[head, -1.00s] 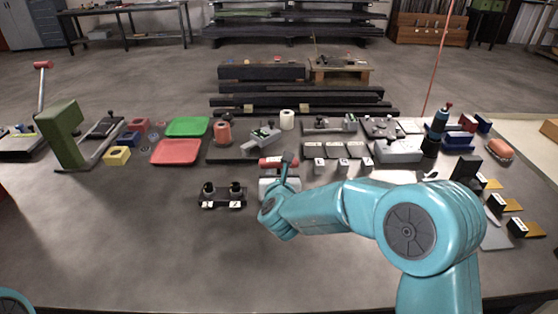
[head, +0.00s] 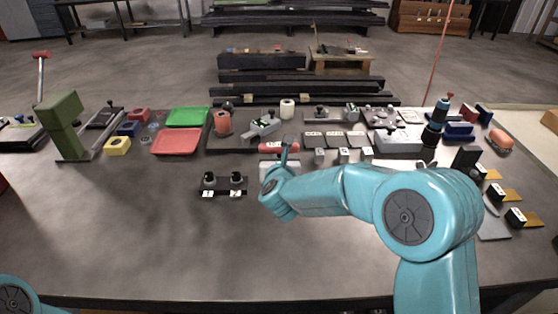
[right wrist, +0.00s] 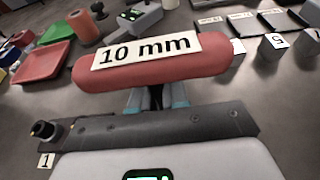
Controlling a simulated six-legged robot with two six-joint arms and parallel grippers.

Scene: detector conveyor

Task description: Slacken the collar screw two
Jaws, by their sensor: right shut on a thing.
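The two collars stand upright side by side on a dark fixture (head: 222,193), with white labels on its front face, left of my right gripper. In the right wrist view one black collar (right wrist: 45,130) shows at the lower left beside a label that reads 1; the other is hidden there. My right gripper (right wrist: 155,98) is shut on a red-handled tool (right wrist: 150,62) marked 10 mm. The handle also shows in the head view (head: 278,148), apart from the collars. The tool's working end is hidden. My left gripper is out of view; only part of its arm shows.
A red tray (head: 176,142) and a green tray (head: 188,116) lie behind the fixture. An orange roll (head: 222,123) stands beside them. Small numbered blocks (head: 343,156) stand right of the tool. The bench front (head: 150,245) is clear.

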